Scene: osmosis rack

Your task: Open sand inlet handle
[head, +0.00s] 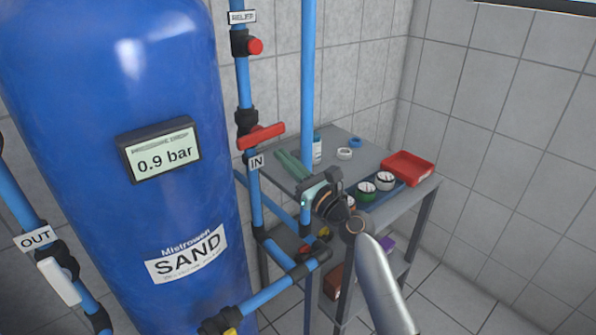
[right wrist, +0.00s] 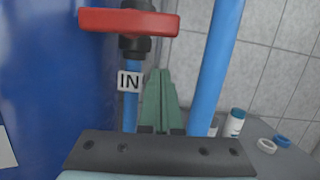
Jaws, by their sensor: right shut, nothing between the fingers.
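The sand inlet handle (head: 262,136) is a red bar on the vertical blue pipe, above the "IN" label (head: 256,162). It lies crosswise to the pipe. In the right wrist view the red handle (right wrist: 128,22) is at the upper left, above the "IN" label (right wrist: 129,81). My right gripper (head: 283,154) reaches in from the lower right, its green fingers pointing up and left toward the handle. In the wrist view its fingers (right wrist: 158,74) are together and empty, below and right of the handle, not touching it. My left gripper is not in view.
The blue sand tank (head: 105,70) fills the left. A second vertical blue pipe (head: 308,80) stands right of the inlet pipe, close to my right gripper. Behind is a grey table (head: 340,137) with a red tray (head: 408,167) and tape rolls. An "OUT" valve's white handle (head: 60,281) is lower left.

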